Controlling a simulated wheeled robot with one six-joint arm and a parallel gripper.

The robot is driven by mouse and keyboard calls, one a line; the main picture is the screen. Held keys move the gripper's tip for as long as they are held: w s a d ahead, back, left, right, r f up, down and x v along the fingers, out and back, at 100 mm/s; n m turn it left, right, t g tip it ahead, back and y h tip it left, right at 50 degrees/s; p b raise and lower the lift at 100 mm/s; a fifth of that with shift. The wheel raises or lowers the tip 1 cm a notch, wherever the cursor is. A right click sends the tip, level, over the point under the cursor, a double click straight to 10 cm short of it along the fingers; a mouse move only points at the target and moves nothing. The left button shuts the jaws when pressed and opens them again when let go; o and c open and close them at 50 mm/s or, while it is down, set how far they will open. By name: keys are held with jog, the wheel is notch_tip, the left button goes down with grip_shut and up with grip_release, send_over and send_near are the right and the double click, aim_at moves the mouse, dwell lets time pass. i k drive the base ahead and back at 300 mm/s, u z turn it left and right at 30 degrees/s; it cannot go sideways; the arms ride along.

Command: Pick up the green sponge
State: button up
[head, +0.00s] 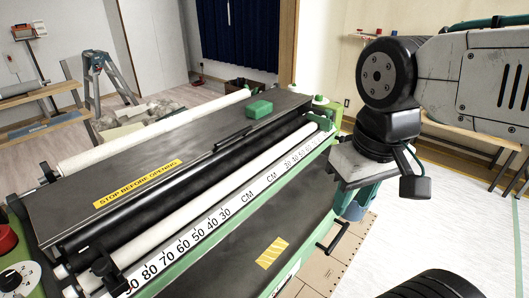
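The green sponge (258,109) is a small block lying on the dark top cover of the wallpaper pasting machine (95,215), near its far right end. My gripper (352,205) hangs to the right of the machine's right end, apart from the sponge and nearer to me. It points downward. Its fingers are mostly hidden under the grey wrist plate, so their opening does not show. Nothing is seen held in it.
White rollers (150,135) run along the machine, with a centimetre scale (200,235) on its front. A black handle (333,237) sticks out at the right. A stepladder (105,75) and rubble stand behind. The pale floor at the right is clear.

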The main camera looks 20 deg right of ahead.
aim_at(256, 110)
jog(key=z, duration=2.35)
jog(key=i, duration=2.1)
jog(key=u, duration=3.25)
jog(key=i, duration=0.45)
jog(key=u, duration=0.05)
